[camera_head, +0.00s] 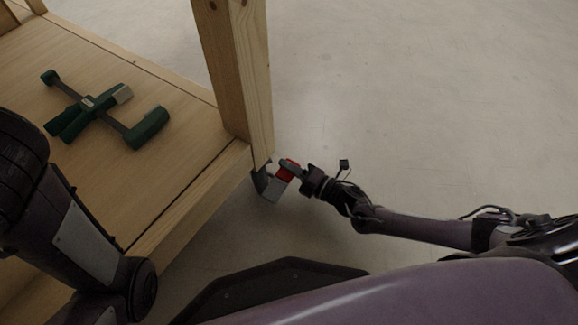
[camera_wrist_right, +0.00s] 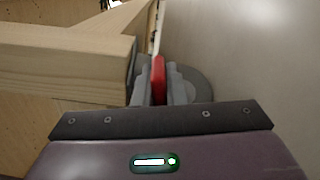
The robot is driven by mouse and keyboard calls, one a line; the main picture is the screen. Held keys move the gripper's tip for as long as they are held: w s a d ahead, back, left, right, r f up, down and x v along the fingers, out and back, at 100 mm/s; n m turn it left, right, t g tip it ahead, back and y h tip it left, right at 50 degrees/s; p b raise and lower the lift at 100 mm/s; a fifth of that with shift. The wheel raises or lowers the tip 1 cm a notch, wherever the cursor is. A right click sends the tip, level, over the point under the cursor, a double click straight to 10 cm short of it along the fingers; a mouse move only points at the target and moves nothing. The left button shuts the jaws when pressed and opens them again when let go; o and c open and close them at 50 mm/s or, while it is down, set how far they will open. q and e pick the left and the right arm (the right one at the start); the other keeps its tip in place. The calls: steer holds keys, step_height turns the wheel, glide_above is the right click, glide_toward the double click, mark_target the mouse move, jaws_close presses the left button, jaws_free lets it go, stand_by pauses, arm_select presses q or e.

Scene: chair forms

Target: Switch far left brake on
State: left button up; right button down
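The red brake lever (camera_head: 283,175) sits on a grey caster at the foot of the wooden leg, near the middle of the head view. My right gripper (camera_head: 288,165) is at this lever, partly covering it. In the right wrist view the red lever (camera_wrist_right: 158,78) stands upright between the two grey fingers of my right gripper (camera_wrist_right: 160,88), which are close together on either side of it with no clear gap. The round grey caster wheel (camera_wrist_right: 195,85) shows behind the right finger. My left arm is at the left of the head view; its gripper is out of the picture.
The wooden frame's leg (camera_head: 240,70) rises just above the caster. A green and grey clamp (camera_head: 104,106) lies on the wooden board (camera_head: 150,190). In the wrist view a wooden beam (camera_wrist_right: 65,65) is close to the left finger. Floor to the right is clear.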

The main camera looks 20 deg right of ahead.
stand_by(0.3)
steer(key=shift+w+d+f+m, duration=0.1)
steer(key=shift+f+m, duration=0.2)
steer(key=shift+m, duration=0.5)
steer(key=shift+d+f+m, duration=0.1)
steer(key=shift+f+m, duration=0.2)
steer(key=shift+m, duration=0.5)
steer(key=shift+f+m, duration=0.45)
steer(key=shift+m, duration=0.75)
steer(key=c, duration=1.5)
jaws_free()
steer(key=shift+a, duration=0.1)
steer(key=shift+p, duration=0.3)
